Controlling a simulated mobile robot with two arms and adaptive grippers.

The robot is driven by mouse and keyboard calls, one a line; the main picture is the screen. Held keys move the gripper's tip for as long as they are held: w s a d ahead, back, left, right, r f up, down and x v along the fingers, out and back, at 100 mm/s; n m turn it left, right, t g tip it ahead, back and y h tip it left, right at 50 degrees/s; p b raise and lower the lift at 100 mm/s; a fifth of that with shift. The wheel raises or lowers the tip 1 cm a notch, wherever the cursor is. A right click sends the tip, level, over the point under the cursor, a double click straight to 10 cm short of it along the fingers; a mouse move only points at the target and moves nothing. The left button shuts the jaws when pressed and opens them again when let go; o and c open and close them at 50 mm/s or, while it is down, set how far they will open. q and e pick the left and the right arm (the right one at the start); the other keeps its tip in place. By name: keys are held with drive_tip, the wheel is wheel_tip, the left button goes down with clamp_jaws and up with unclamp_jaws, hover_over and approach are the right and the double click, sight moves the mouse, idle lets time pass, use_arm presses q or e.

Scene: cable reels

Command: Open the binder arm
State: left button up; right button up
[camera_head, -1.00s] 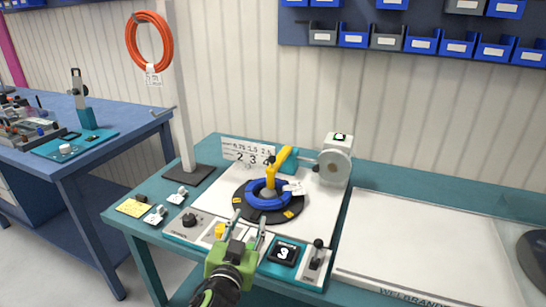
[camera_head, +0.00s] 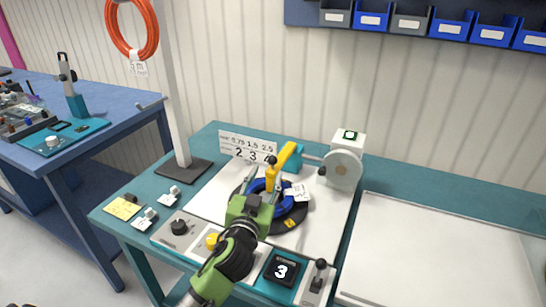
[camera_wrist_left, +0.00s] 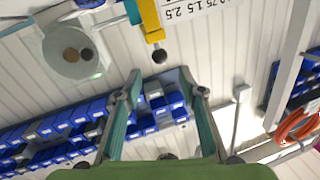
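The yellow binder arm (camera_head: 283,161) stands over the blue cable coil (camera_head: 283,197) on the black turntable (camera_head: 293,220). A dark knob (camera_head: 271,160) sits at the arm's end. In the left wrist view the yellow arm (camera_wrist_left: 149,18) and its knob (camera_wrist_left: 160,56) show at the top, beyond the fingertips. My left gripper (camera_wrist_left: 167,86) is open, with nothing between its fingers. In the head view the left gripper (camera_head: 258,190) is in front of the coil and hides part of it; its fingers are mostly hidden there. My right gripper is not in view.
A grey-white wheel unit (camera_head: 342,168) stands right of the arm. A numbered card (camera_head: 247,148) is behind it. The panel in front has a black knob (camera_head: 179,227), a yellow button (camera_head: 212,241), and a display reading 3 (camera_head: 281,270). A white board (camera_head: 430,250) lies at right.

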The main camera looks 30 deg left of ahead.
sight(271, 162)
use_arm(q)
drive_tip(key=x, duration=0.4)
drive_tip(key=shift+w+a, duration=0.1)
drive_tip(key=shift+w, duration=0.1)
drive_tip(key=p+x, duration=0.1)
drive_tip(key=x, duration=0.2)
drive_tip(key=shift+w, duration=0.35)
drive_tip(key=shift+w+a+f, duration=0.1)
drive_tip(key=shift+w+a, duration=0.1)
drive_tip(key=shift+w, duration=0.4)
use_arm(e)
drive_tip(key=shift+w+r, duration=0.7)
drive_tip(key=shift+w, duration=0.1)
use_arm(q)
clamp_jaws()
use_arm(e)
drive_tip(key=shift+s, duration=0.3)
